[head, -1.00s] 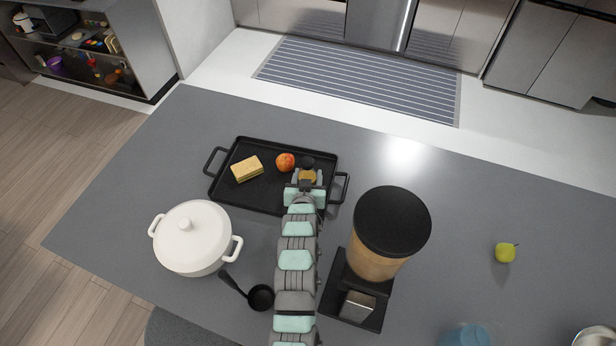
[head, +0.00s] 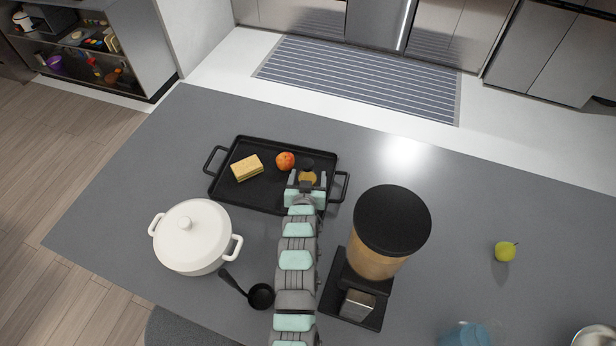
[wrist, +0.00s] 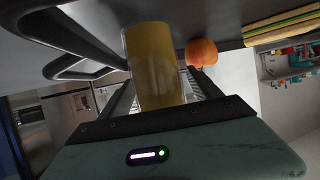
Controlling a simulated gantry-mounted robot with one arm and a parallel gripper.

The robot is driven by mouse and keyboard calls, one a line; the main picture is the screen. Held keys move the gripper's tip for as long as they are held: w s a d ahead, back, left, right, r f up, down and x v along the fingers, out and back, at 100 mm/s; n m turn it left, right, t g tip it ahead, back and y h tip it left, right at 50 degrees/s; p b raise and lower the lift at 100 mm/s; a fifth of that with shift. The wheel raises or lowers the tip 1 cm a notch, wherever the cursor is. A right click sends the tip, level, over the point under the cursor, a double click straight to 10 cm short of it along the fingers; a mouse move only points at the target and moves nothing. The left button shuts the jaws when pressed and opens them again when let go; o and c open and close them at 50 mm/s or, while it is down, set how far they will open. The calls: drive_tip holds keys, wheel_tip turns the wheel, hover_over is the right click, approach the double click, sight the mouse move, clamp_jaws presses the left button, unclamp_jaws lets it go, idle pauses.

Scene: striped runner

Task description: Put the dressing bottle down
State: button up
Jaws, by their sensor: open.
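The dressing bottle (head: 308,178), amber with a dark cap, stands at the right end of the black tray (head: 262,200). In the wrist view the bottle (wrist: 155,70) is between the fingers, and its base appears to be on the tray surface. My gripper (head: 307,182) is open around the bottle, with a finger on each side. The cap is out of the wrist view.
A yellow layered block (head: 247,168) and a red-orange fruit (head: 285,161) lie on the tray. A white lidded pot (head: 192,238), a black ladle (head: 260,296) and a dispenser with a black lid (head: 391,221) stand nearer. The counter behind the tray is clear.

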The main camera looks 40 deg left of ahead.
drive_tip(key=b+v, duration=0.1)
drive_tip(key=v, duration=1.1)
drive_tip(key=shift+r, duration=0.1)
idle(0.4)
